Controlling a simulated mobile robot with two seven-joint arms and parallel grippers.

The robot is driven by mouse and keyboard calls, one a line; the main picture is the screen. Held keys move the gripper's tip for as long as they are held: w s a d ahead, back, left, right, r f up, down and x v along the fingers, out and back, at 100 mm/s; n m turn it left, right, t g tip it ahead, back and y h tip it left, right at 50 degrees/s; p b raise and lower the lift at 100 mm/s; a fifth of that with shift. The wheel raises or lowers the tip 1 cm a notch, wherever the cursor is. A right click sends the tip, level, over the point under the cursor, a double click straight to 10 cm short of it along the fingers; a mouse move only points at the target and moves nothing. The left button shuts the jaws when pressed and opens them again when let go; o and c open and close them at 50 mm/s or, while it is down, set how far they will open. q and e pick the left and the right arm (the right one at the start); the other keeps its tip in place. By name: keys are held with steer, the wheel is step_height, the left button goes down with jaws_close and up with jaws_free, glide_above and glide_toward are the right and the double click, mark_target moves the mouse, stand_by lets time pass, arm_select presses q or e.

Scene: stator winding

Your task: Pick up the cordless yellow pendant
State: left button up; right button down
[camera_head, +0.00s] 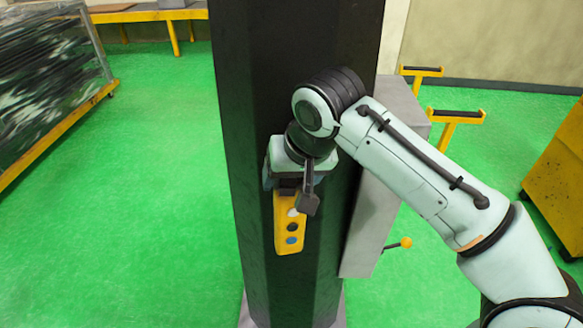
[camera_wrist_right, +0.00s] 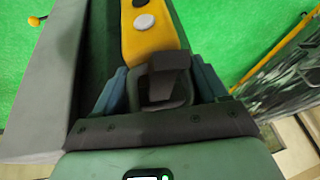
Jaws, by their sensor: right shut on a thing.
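The yellow pendant (camera_head: 289,222) hangs upright in front of the black column in the head view, with a white, a dark and a blue button on its face. Its upper end is hidden by my right gripper (camera_head: 296,187), which is shut on it from above. In the right wrist view the yellow pendant (camera_wrist_right: 151,30) runs up from between the blue-grey fingers of my right gripper (camera_wrist_right: 165,88), and a dark block covers its near end. No cord shows on it. My left gripper is not in view.
The black column (camera_head: 296,40) stands right behind the pendant. A grey box (camera_head: 375,215) with a yellow-knobbed lever (camera_head: 406,243) is beside it. A wrapped rack (camera_head: 50,80) is at left, a yellow cabinet (camera_head: 560,180) at right. Green floor (camera_head: 150,230) is clear at left.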

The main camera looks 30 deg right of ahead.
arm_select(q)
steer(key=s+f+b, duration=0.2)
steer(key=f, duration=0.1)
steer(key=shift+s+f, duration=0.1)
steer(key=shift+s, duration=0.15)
arm_select(e)
steer(key=s+a, duration=0.7)
steer(key=s, duration=0.4)
steer(key=shift+s, duration=0.25)
